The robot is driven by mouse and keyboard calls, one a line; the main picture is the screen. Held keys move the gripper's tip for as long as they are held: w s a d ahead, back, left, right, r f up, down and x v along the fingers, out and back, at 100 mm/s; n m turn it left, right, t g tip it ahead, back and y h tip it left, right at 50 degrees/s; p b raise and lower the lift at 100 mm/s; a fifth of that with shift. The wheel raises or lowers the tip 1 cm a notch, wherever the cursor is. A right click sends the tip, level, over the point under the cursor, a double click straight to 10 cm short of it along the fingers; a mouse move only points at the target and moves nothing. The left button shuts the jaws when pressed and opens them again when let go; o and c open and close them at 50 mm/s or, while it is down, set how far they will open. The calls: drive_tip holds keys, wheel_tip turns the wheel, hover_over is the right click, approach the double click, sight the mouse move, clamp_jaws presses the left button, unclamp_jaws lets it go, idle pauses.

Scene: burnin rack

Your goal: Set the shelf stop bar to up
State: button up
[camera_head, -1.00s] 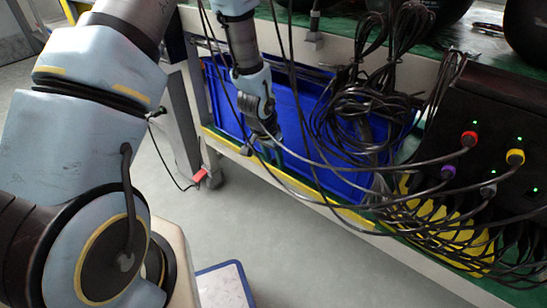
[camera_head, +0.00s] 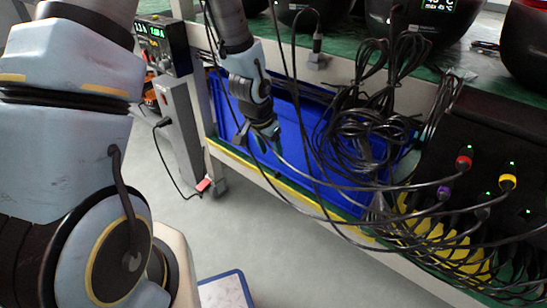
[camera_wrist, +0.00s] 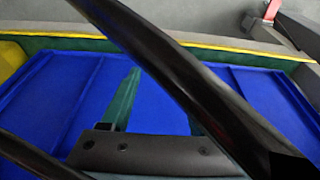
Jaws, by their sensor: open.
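A yellow bar (camera_head: 290,192) runs along the front edge of the lower shelf (camera_head: 262,180), in front of a blue bin (camera_head: 295,125). It lies low along the edge; I cannot tell for certain that it is the stop bar. In the wrist view the yellow bar (camera_wrist: 190,46) crosses the top, beyond the blue bin floor (camera_wrist: 160,85). My gripper (camera_head: 260,138) is open and empty, pointing down over the bin, behind and above the bar and apart from it. In the wrist view a thick black cable hides part of my gripper (camera_wrist: 160,100).
Black cables (camera_head: 365,130) hang in front of the bin and pass close to my gripper. A black box (camera_head: 480,150) with coloured plugs stands at right. A grey post with a red tab (camera_head: 203,185) is at left. The floor (camera_head: 215,230) in front is mostly clear.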

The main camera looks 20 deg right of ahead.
sight(276, 172)
drive_tip(key=shift+s+a+r, duration=0.1)
drive_tip(key=shift+a+r, duration=0.05)
drive_tip(key=shift+r, duration=0.4)
drive_tip(key=shift+f, duration=0.15)
drive_tip(key=shift+t+h, duration=0.3)
drive_tip(key=shift+h, duration=0.3)
drive_tip(key=b+x, duration=0.3)
drive_tip(key=a+b+x, duration=0.1)
drive_tip(key=b+x, duration=0.2)
drive_tip(key=x, duration=0.1)
drive_tip(key=b+x, duration=0.3)
drive_tip(key=b, duration=0.1)
drive_tip(key=shift+s+f, duration=0.3)
drive_tip(key=shift+f, duration=0.25)
drive_tip(key=shift+c, duration=0.3)
clamp_jaws()
